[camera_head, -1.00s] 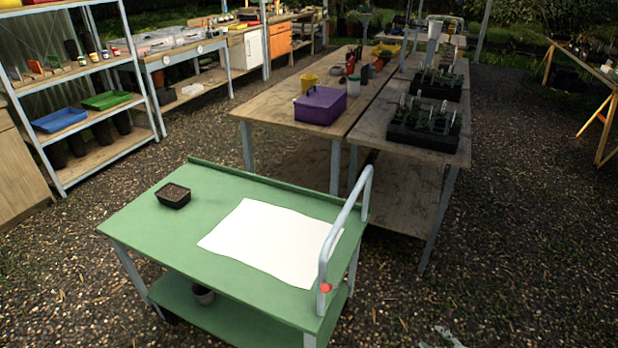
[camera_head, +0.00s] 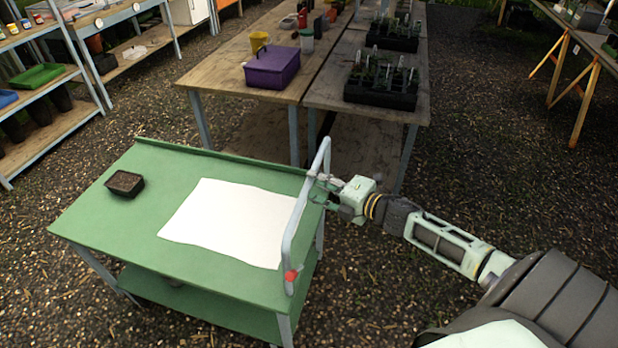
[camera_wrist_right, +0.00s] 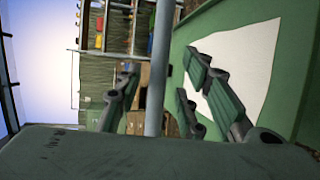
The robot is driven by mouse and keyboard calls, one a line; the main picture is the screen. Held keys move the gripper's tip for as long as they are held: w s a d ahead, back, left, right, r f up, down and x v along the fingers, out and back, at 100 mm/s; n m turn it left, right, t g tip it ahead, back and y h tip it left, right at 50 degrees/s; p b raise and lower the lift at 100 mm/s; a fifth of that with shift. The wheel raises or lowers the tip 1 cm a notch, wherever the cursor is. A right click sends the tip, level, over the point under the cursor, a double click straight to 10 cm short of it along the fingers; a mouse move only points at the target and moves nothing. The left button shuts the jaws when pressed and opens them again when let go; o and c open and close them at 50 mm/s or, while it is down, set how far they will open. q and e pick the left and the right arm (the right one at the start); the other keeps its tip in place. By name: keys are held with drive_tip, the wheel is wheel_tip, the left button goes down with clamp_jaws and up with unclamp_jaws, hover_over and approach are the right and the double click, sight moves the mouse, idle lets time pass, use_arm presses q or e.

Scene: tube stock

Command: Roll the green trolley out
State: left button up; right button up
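The green trolley (camera_head: 95,205) stands on the gravel at lower left in the head view. Its top carries a white sheet (camera_head: 228,222) and a small black pot of soil (camera_head: 124,183). Its grey tubular handle (camera_head: 291,238) rises at the right end, with a red knob (camera_head: 291,275) low on it. My right gripper (camera_head: 320,184) is at the far part of the handle. In the right wrist view the handle bar (camera_wrist_right: 160,75) runs between the spread fingers, with gaps visible on both sides. My left gripper is not in view.
A wooden table (camera_head: 225,70) with a purple box (camera_head: 271,67) and an adjoining bench with black plant trays (camera_head: 382,84) stand close behind the trolley. Shelving (camera_head: 52,138) stands at left. Open gravel (camera_head: 490,150) lies to the right.

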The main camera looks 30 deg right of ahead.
sight(311, 180)
drive_tip(key=shift+x, duration=1.5)
drive_tip(key=shift+c, duration=0.5)
clamp_jaws()
